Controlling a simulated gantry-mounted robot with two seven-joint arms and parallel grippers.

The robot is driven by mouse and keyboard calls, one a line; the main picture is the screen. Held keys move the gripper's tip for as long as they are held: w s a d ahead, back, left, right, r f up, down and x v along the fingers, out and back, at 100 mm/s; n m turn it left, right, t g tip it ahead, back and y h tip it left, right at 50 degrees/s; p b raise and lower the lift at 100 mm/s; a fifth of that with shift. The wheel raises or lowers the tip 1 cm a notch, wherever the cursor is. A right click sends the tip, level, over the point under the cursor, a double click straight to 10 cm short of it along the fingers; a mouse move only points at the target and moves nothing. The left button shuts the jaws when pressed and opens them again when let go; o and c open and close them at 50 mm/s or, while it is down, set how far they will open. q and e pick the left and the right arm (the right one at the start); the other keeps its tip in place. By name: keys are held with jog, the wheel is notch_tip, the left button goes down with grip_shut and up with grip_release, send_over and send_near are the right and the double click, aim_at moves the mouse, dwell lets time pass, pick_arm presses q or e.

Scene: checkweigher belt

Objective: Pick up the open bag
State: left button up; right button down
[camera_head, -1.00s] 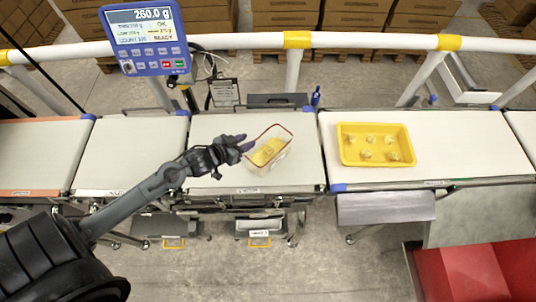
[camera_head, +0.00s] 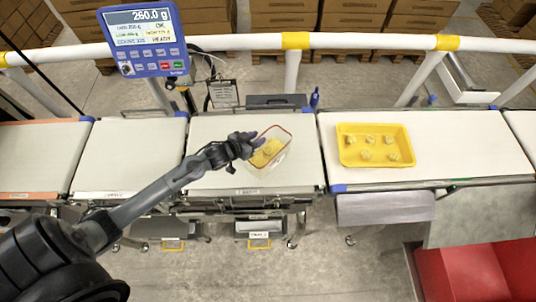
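The open bag (camera_head: 280,158) stands on the middle weighing belt. It is clear, with a red rim around its open top, and something yellow and a small pale item show inside. My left gripper (camera_head: 256,142) is at the bag's left side, with its dark fingers overlapping the rim in the picture. Whether the fingers touch or grip the rim cannot be told at this size. My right gripper is not in view.
A yellow tray (camera_head: 346,161) with several pale items stands on the right belt (camera_head: 470,150). A blue scale display (camera_head: 146,40) reading 260.0 g is at upper left. A white rail (camera_head: 360,41) runs behind the belts. The left belt (camera_head: 130,155) is clear.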

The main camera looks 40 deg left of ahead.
pick_arm(q)
grip_shut()
dwell(1.4)
